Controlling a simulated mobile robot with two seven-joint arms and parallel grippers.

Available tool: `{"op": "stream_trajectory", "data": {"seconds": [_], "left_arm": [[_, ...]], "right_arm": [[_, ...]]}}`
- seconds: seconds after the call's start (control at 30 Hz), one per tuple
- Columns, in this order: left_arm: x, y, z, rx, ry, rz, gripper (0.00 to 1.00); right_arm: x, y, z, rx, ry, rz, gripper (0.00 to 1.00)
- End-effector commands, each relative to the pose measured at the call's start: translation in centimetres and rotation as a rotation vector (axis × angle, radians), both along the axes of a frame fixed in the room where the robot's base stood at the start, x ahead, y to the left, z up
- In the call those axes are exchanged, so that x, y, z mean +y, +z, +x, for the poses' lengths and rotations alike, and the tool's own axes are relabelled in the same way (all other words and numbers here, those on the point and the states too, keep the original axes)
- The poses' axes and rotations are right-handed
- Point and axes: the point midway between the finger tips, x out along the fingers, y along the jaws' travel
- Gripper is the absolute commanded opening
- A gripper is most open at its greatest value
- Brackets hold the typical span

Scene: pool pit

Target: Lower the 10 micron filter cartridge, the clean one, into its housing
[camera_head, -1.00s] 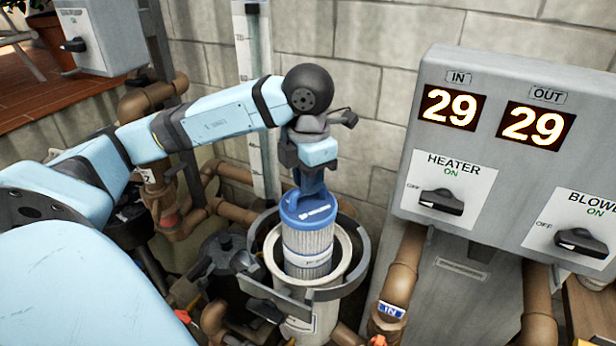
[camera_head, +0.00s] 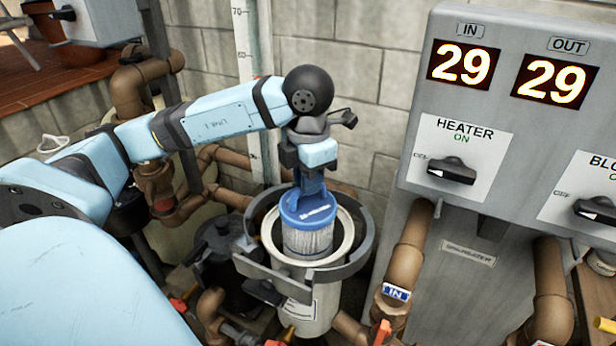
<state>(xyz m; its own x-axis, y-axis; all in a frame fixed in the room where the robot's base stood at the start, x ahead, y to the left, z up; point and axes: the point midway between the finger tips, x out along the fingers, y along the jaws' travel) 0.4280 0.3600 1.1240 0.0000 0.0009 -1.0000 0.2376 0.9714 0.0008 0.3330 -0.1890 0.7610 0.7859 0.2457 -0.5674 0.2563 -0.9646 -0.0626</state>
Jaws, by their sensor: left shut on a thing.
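The filter cartridge (camera_head: 307,241) has a blue top cap and white pleats. It stands upright, partly inside the open round housing (camera_head: 300,315), with its cap and upper pleats above the white rim. My left gripper (camera_head: 309,196) is shut on the top of the cartridge from above; its fingertips are hard to make out against the blue cap. The cartridge's lower part is hidden inside the housing. Whether it touches the rim, I cannot tell. My right gripper is not in view.
A grey bracket ring (camera_head: 362,240) surrounds the housing. A grey heater panel (camera_head: 500,215) with IN and OUT displays reading 29 stands at the right. Brown pipes (camera_head: 404,262) run close beside the housing. A block wall (camera_head: 375,50) is behind.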

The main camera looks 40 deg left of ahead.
Motion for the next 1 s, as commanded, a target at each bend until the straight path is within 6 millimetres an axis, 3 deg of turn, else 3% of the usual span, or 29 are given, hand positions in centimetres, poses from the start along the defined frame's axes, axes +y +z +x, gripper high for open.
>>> {"op": "stream_trajectory", "data": {"seconds": [0.4,1.0], "left_arm": [[0.0,-2.7,0.0,-0.001,0.000,0.000,0.00],[0.0,-6.2,0.0,-0.001,0.000,0.000,0.00]], "right_arm": [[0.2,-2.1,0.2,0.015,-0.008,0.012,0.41],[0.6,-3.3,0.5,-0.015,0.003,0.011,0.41]]}}
